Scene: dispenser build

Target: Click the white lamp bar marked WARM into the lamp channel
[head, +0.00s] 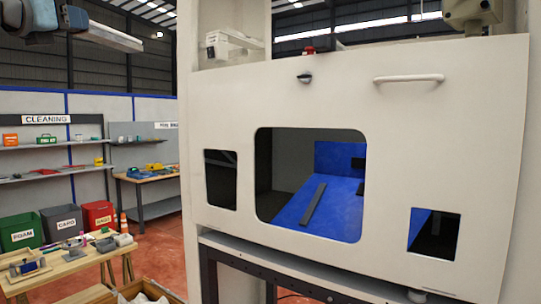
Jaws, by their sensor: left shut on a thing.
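My left gripper (62,18) is at the upper left edge of the head view, partly cut off by the frame. It is shut on a pale bar (108,36), which points right and slightly down, in the air, apart from the white cabinet front. I take this bar to be the white lamp bar; no WARM marking can be read from here. The white dispenser front (420,150) fills the right half, with a large rounded opening and two smaller square ones. I cannot make out the lamp channel for certain. My right gripper is not in view.
A white handle (408,79) and a dark knob (304,78) stick out from the front. Inside the large opening is a blue slope (335,205) with a dark strip (312,205). A wooden table (70,267) with tools stands lower left, with bins and shelves behind.

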